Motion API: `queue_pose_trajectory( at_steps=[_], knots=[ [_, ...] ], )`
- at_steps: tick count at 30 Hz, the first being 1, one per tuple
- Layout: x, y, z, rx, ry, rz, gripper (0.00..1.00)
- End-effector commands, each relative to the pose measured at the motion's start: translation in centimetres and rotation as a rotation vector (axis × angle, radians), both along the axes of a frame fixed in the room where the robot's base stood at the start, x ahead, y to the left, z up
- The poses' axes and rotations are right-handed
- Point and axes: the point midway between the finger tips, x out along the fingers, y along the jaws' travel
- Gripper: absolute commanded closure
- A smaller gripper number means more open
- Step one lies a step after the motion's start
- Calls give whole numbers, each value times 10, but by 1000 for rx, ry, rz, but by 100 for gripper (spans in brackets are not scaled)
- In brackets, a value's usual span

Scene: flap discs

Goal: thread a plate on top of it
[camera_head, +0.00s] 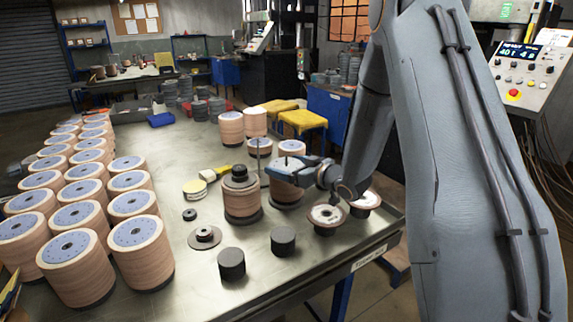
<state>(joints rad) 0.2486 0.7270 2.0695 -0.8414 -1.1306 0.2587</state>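My gripper (280,172) reaches in from the right over the middle of the table. It is at the top of a tan disc stack (287,196), and its fingers partly cover that top. The view is too small to tell whether the fingers are open or hold a plate. Left of it stands another tan stack (242,206) with a dark plate and a dark hub (239,174) on top. Behind, a thin upright rod (258,155) rises at a short stack (260,149). A flat round plate with a raised hub (204,237) lies on the table.
Rows of tan stacks with blue tops (140,245) fill the table's left side. Two dark cylinders (231,263) (283,241) stand near the front. Flared discs (327,216) (366,202) sit by the right edge.

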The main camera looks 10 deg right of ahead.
Motion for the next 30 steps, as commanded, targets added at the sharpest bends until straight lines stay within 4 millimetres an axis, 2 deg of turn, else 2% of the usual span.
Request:
queue_pose_trajectory(
  at_steps=[1,3,12,24,30],
  knots=[
    [0,0,0,0,1,0,8],
    [0,0,0,0,1,0,0],
    [-4,-3,1,-2,0,-1,0],
    [-54,-32,13,-1,-1,-3,0],
    [-66,-37,15,-1,1,-1,0]
  ],
)
